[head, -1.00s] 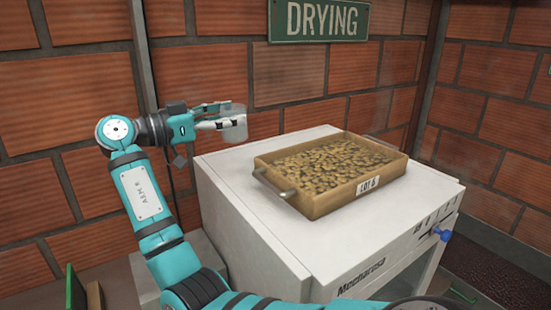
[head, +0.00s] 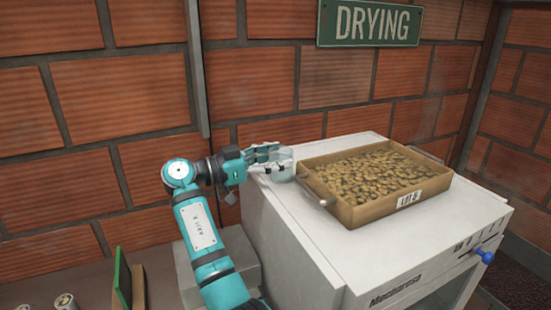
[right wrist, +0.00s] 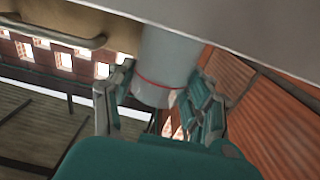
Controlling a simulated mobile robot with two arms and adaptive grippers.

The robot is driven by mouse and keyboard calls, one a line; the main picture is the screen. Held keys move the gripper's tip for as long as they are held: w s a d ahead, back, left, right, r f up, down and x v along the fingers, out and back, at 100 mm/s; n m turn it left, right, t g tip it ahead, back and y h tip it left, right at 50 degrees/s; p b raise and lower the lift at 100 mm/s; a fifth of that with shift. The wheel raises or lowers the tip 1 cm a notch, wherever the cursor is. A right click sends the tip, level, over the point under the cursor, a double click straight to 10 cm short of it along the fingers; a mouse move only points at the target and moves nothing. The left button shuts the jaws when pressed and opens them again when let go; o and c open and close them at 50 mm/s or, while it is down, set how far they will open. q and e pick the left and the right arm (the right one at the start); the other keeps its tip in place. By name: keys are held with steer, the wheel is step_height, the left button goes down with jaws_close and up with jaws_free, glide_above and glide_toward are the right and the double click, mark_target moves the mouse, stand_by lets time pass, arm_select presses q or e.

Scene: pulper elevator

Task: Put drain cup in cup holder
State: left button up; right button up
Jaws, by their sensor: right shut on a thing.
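My right gripper (head: 270,160) is shut on the drain cup, a pale, translucent cup. In the head view the cup (head: 285,174) shows only in part below the fingers, close to the back left corner of the drying machine's top. I cannot tell whether it touches that top. In the right wrist view the cup (right wrist: 167,58) sits between the two fingers (right wrist: 160,105), with a thin red line around it. I cannot make out a cup holder in either view. My left gripper is not in view.
A wooden tray of beans (head: 350,212), labelled as a lot, sits on the white drying machine (head: 290,240), just right of the cup. Its near metal handle (head: 313,190) sticks out left. A brick wall (head: 260,80) stands close behind. A green board (head: 121,278) is at lower left.

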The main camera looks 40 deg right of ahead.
steer(key=o, duration=1.2)
steer(key=shift+c, duration=0.2)
